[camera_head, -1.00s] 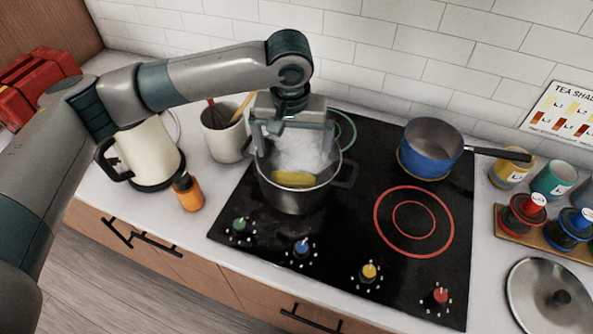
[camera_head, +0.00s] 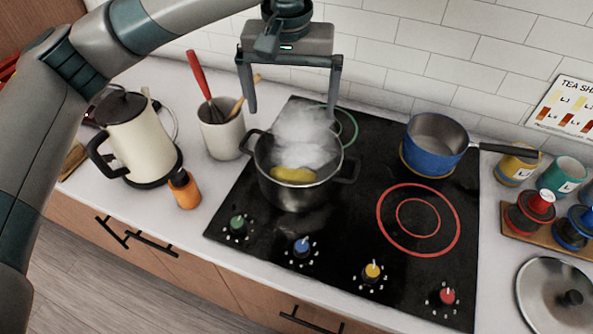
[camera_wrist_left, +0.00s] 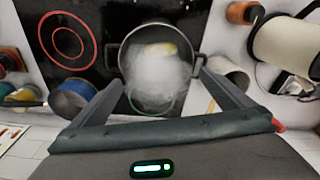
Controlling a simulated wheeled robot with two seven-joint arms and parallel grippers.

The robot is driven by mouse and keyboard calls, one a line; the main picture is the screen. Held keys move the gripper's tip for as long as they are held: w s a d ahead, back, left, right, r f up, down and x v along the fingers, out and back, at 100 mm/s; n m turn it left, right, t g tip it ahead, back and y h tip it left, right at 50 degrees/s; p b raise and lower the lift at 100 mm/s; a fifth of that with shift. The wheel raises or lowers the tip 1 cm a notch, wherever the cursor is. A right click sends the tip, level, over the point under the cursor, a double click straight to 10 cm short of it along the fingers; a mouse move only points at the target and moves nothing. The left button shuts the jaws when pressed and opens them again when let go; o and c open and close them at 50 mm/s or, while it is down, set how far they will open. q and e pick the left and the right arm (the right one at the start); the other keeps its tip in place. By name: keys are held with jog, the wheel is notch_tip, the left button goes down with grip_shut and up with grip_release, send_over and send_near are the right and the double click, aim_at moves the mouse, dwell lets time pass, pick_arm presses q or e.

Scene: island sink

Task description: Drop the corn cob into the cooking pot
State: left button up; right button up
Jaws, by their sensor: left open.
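The cooking pot (camera_head: 300,190) stands on the left part of the black hob, steaming. The yellow corn cob (camera_head: 293,174) lies inside it, partly veiled by the steam. In the left wrist view the pot (camera_wrist_left: 124,62) and the corn cob (camera_wrist_left: 160,48) show beyond the fingers. My left gripper (camera_head: 292,108) is open and empty, above the back of the pot and clear of it. Its fingers (camera_wrist_left: 155,95) are spread wide in the left wrist view. My right gripper is not in view.
A cream kettle (camera_head: 142,140), an orange bottle (camera_head: 185,192) and a utensil crock (camera_head: 222,138) stand left of the hob. A blue saucepan (camera_head: 432,150) is at the back right. Knobs line the hob's front. A lid (camera_head: 545,310) lies at the lower right.

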pick_arm(q)
jog(key=shift+s+r+b, duration=0.15)
jog(key=shift+r+b, duration=0.1)
jog(key=shift+r, duration=1.05)
jog(key=shift+s+r+b, duration=0.15)
jog(key=shift+r+b, duration=0.05)
jog(key=shift+r, duration=1.1)
jog(key=shift+s+a, duration=0.1)
